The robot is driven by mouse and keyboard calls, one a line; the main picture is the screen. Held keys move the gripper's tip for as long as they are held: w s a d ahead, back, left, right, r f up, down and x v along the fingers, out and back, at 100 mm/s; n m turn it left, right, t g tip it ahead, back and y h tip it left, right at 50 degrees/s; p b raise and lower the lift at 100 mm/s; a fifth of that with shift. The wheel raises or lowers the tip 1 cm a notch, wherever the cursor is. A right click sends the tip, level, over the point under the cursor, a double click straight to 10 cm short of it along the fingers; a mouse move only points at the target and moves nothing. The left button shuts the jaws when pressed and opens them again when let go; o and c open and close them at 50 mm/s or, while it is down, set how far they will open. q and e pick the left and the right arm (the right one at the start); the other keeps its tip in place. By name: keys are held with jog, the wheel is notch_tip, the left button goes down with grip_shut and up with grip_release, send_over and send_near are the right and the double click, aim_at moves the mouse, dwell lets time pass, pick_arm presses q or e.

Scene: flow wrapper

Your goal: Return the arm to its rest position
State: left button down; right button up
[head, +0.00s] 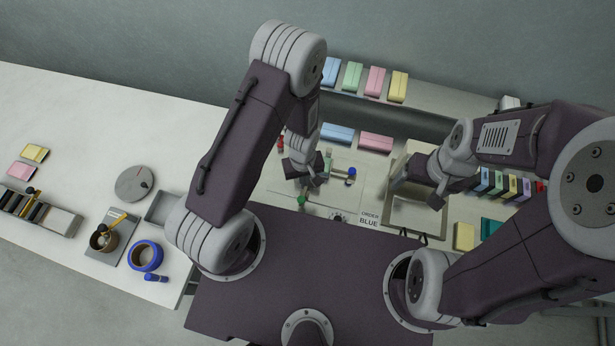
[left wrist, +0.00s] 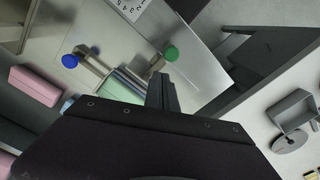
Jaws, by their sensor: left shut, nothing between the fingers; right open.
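My left gripper (head: 312,184) is over the machine's worktop, just in front of the back rail and left of the blue-capped part (head: 351,172). It is shut and nothing shows between its fingers. In the left wrist view its closed fingers (left wrist: 162,92) point at the worktop, beside a green knob (left wrist: 171,54) and a blue knob (left wrist: 69,61). My right gripper (head: 421,204) is open and empty above a tan tray (head: 404,220) right of the order card. Its fingertips are partly hidden from the head view by the gripper's own body.
A shelf at the back holds blue, green, pink and yellow packs (head: 375,81). A blue pack (head: 337,133) and a pink pack (head: 376,141) lie lower. The left white table (head: 90,120) has free room.

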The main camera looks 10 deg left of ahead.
pick_arm(q)
jog(key=shift+f, duration=0.1)
dwell(0.3)
jog(key=w+a+r+n+t+b, duration=0.1)
jog(key=w+a+r+t+b, duration=0.45)
jog(key=b, duration=0.55)
jog(key=s+a+r+m+g+b, duration=0.1)
jog(key=s+m+g, duration=0.3)
jog(key=s, duration=0.5)
jog(key=shift+s+a+r+m, duration=0.25)
jog(key=shift+r+m, duration=0.45)
jog(key=shift+m, duration=0.5)
